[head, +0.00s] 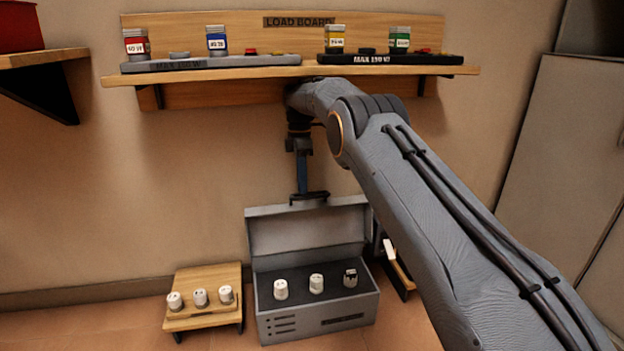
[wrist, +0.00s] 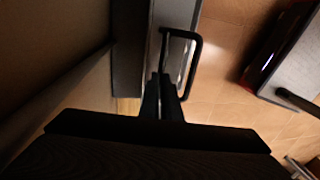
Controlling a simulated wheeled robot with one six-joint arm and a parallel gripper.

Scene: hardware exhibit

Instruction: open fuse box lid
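The grey fuse box (head: 318,312) sits on the floor, and its lid (head: 305,234) stands raised at the back, so the inside shows. Three fuses (head: 316,283) stand in a row on the dark panel inside. A dark loop handle (head: 310,199) is on the lid's top edge; it also shows in the wrist view (wrist: 198,45). My gripper (head: 302,193) points down at this handle. In the wrist view its fingers (wrist: 162,82) are close together at the handle, with a narrow gap, and appear shut on it. The exact contact is partly hidden by the fingers.
A small wooden stand (head: 205,318) with three white fuses is left of the box. Another small stand (head: 400,275) is at the right, partly behind my arm. Above is a wooden shelf (head: 225,75) with coloured jars. A grey cabinet (head: 560,150) is at the right.

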